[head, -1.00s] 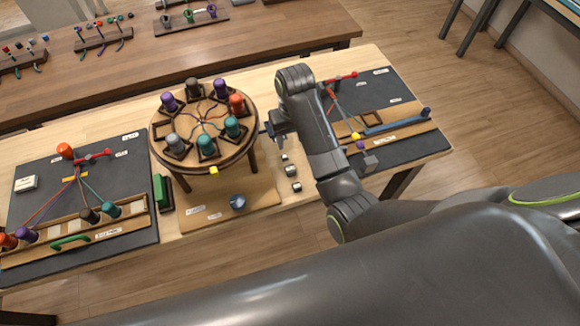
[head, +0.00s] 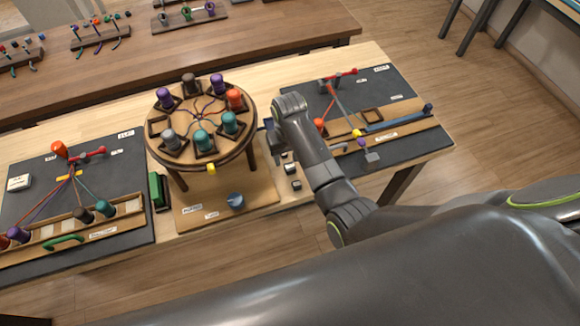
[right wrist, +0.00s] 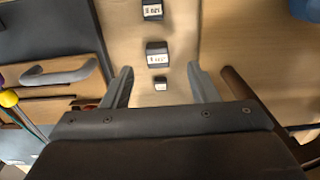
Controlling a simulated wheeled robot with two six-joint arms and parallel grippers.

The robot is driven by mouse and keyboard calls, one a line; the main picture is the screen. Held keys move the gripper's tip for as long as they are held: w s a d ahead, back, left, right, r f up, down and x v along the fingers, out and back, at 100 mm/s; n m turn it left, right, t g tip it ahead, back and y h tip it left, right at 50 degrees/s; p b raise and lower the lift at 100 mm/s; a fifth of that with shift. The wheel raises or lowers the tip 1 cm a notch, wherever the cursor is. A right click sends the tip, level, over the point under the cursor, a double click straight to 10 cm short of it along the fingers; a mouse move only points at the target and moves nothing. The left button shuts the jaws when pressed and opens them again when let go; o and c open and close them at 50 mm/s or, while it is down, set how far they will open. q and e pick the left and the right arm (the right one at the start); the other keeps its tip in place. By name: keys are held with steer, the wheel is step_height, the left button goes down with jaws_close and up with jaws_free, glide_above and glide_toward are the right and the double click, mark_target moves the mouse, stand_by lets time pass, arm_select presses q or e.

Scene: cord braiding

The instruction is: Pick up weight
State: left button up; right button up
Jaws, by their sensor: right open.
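Three small dark block weights with white labels stand in a row on the pale table, shown in the right wrist view: a large one (right wrist: 152,10), a middle one (right wrist: 157,54) and a small one (right wrist: 161,84). In the head view two show beside my arm, one (head: 289,168) and another (head: 296,185). My right gripper (right wrist: 162,86) is open and empty. In the right wrist view its fingers frame the small weight from above, one on each side; I cannot tell the height gap. In the head view my right arm mostly hides it. My left gripper is not in view.
A round braiding stand (head: 203,120) with several coloured bobbins is left of my right gripper. A dark mat (head: 400,90) with a wooden rail and cords lies on the right. Another mat (head: 120,180) lies on the left. A blue knob (head: 236,201) sits in front of the stand.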

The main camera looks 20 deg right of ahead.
mark_target(290, 166)
steer(key=shift+w+d+f+p, duration=0.15)
steer(key=shift+f+p, duration=0.1)
steer(key=shift+f, duration=1.15)
steer(key=shift+w+d+f+p, duration=0.1)
steer(key=shift+f+p, duration=0.15)
steer(key=shift+f, duration=1.1)
steer(key=shift+c, duration=0.3)
steer(key=c, duration=1)
jaws_close()
steer(key=shift+r, duration=0.15)
